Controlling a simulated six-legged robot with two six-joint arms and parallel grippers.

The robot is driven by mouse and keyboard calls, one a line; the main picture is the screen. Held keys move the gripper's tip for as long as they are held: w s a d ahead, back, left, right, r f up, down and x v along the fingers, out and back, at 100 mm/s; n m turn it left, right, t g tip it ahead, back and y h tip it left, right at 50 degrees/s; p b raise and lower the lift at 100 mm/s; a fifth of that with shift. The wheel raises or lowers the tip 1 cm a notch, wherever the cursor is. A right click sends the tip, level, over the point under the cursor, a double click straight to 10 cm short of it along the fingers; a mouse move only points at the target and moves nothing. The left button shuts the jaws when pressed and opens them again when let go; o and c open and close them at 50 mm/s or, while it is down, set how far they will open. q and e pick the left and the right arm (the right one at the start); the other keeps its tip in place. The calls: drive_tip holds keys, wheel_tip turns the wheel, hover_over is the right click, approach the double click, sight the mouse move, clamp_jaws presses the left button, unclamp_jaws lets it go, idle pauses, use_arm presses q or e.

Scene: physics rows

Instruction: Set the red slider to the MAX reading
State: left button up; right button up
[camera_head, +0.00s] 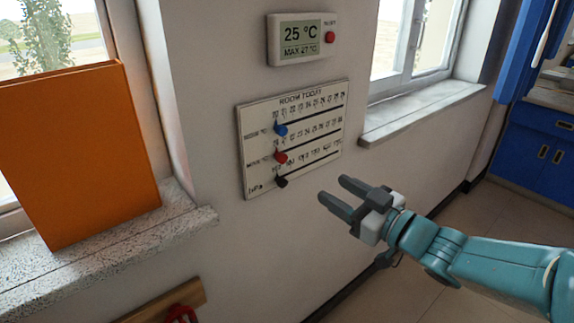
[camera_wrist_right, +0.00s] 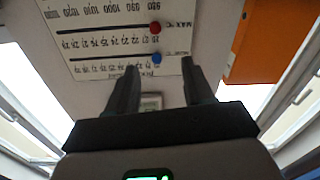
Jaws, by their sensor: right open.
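A white board (camera_head: 310,165) headed "ROOM TODAY" hangs on the wall with three slotted number rows. The red slider (camera_head: 281,157) sits at the left end of the middle row, below the blue slider (camera_head: 281,130) and above the black one (camera_head: 281,181). A wall display (camera_head: 302,40) above reads 25 °C and MAX 27 °C. My right gripper (camera_head: 333,189) is open and empty, in front of the board's lower right, apart from the sliders. The right wrist view shows the board upside down, with the red slider (camera_wrist_right: 155,28) and blue slider (camera_wrist_right: 156,58) beyond the fingertips. My left gripper is out of view.
An orange panel (camera_head: 80,150) stands on the stone sill (camera_head: 110,240) at left. Another window sill (camera_head: 420,110) juts out right of the board. A wooden rail (camera_head: 165,303) with a red item is low on the wall. Blue cabinets (camera_head: 540,150) stand at far right.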

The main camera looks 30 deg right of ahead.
sight(284, 159)
drive_tip(key=w, duration=1)
drive_tip(key=w+a, duration=0.1)
drive_tip(key=w, duration=0.5)
drive_tip(key=shift+a+f, duration=0.1)
drive_tip(key=shift+f, duration=0.2)
drive_tip(key=shift+s, duration=0.1)
clamp_jaws()
